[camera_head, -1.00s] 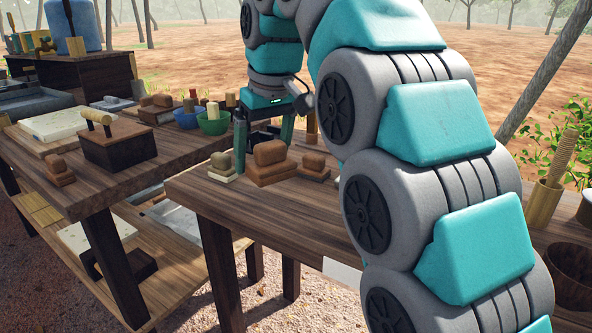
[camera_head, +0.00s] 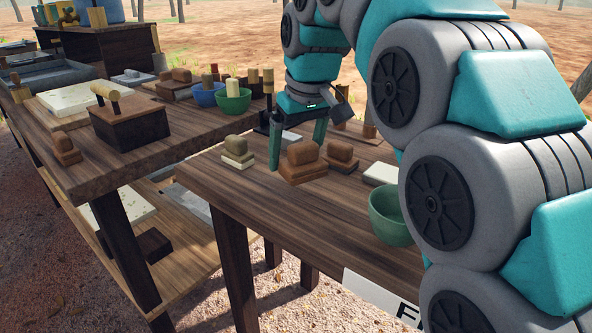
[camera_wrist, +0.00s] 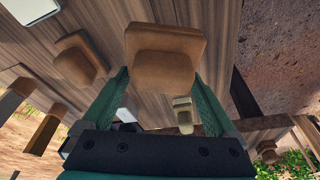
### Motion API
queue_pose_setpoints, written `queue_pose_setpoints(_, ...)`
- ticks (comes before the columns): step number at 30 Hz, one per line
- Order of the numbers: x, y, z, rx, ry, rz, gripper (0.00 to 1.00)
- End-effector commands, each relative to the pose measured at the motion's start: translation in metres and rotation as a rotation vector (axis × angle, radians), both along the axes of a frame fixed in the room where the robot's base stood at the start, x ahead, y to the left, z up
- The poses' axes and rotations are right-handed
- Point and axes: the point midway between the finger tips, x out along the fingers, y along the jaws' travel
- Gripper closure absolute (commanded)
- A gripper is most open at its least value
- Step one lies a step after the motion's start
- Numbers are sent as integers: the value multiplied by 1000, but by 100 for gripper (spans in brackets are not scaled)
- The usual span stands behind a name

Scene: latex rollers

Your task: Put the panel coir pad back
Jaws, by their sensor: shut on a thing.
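A large brown pad with a rounded block on top (camera_head: 304,162) is at the far side of the near table (camera_head: 262,205). My gripper (camera_head: 297,145) points down with a finger on either side of it. In the wrist view the brown pad (camera_wrist: 165,55) sits between the fingertips of my gripper (camera_wrist: 160,85), which is shut on it. Whether its base touches the tabletop is hard to tell. A smaller brown pad (camera_head: 341,154) stands just right of it, and a pale-based pad (camera_head: 237,152) stands to the left. No label shows which is the panel coir pad.
A green bowl (camera_head: 389,217) and a white block (camera_head: 380,174) lie to the right on the near table. The left table holds a dark box with a wooden handle (camera_head: 129,122), blue (camera_head: 207,94) and green (camera_head: 233,101) bowls, and other pads. The near table's front left is bare.

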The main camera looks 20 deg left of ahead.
Motion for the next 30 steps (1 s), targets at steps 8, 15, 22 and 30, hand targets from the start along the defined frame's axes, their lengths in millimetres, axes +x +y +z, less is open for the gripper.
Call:
queue_pose_setpoints(8,-1,-1,-21,-4,5,0,96)
queue_pose_setpoints(15,-1,0,-39,-3,3,1,96)
queue_pose_setpoints(22,0,0,-39,-2,1,1,0)
queue_pose_setpoints(30,0,0,-38,-2,1,1,0)
